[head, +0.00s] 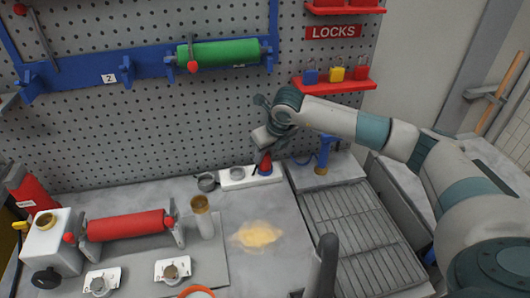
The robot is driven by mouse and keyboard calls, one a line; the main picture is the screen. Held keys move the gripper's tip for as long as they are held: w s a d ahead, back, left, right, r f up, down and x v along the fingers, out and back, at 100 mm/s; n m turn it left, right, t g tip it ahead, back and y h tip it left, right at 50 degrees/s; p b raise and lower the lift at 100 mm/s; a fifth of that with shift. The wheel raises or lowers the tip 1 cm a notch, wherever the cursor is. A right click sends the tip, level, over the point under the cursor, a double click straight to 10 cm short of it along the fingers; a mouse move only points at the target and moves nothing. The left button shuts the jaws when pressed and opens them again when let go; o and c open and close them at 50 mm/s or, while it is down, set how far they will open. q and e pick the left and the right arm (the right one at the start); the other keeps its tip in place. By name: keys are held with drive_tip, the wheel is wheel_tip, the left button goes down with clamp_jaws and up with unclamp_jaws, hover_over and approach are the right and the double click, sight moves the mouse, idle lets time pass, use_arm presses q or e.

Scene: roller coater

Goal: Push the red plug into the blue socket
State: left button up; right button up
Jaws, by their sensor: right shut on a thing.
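The red plug (265,160) is at the back of the bench, upright as far as I can see, directly over the blue socket (266,172). The blue socket shows as a small blue rim at the right part of a white block. My right gripper (264,149) reaches down from the right and is shut on the red plug from above. The gripper hides the plug's top. The plug's lower end is at the socket, but I cannot tell how deep it sits.
The white block (236,184) also bears a grey socket (237,173), with a dark ring (206,183) to its left. A blue-handled tool (325,150) stands close right, near a grated tray (350,220). A red roller (125,225) lies left; a yellow spill (257,235) is in front.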

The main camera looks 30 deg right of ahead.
drive_tip(key=shift+f, duration=0.35)
drive_tip(key=shift+f, duration=0.1)
drive_tip(key=shift+f+b, duration=0.1)
drive_tip(key=shift+b, duration=0.2)
drive_tip(key=o, duration=1.1)
drive_tip(key=shift+c, duration=0.2)
